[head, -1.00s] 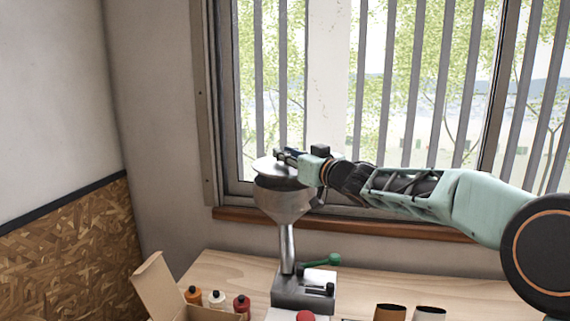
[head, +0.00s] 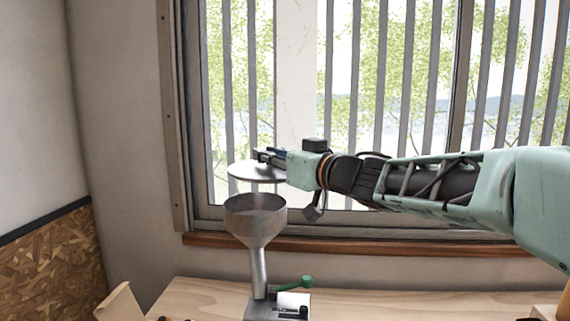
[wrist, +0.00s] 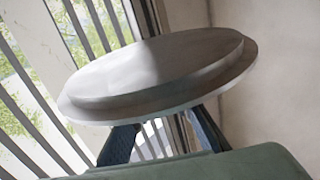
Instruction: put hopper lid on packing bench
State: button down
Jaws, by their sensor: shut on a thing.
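The hopper lid (head: 244,172) is a grey metal disc, held a little above the open hopper (head: 256,219) and apart from it. My gripper (head: 268,155) is shut on the lid from its upper right side in the head view. In the wrist view the lid (wrist: 160,75) fills the middle, with my two dark fingers (wrist: 163,140) at its near side. The hopper is a metal funnel on a stem with a grey base (head: 277,306). It stands on the pale wooden packing bench (head: 205,293), whose front part is out of view.
A green-handled lever (head: 294,284) sticks out from the hopper's base. A cardboard box flap (head: 121,303) shows at the lower left. A barred window with a wooden sill (head: 380,246) stands behind the bench. The bench is bare to the left of the hopper base.

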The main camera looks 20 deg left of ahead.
jog(key=w+d+f+m+t+h, duration=0.3)
jog(key=w+d+f, duration=0.2)
jog(key=d+f, duration=0.45)
jog(key=w+d+f+m+t+h, duration=0.2)
jog(key=w+d+f+t, duration=0.15)
jog(key=d+f, duration=0.65)
jog(key=s+d+f+m+t+h, duration=0.1)
jog(key=d+f+m+h, duration=0.2)
jog(key=d, duration=0.9)
jog(key=d+f+m+t+h, duration=0.2)
jog(key=d+f+m+h, duration=0.2)
jog(key=d+f+h, duration=0.4)
jog(key=d, duration=0.5)
jog(key=shift+s+f+m, duration=0.25)
jog(key=shift+s+m, duration=0.05)
jog(key=shift+s, duration=0.1)
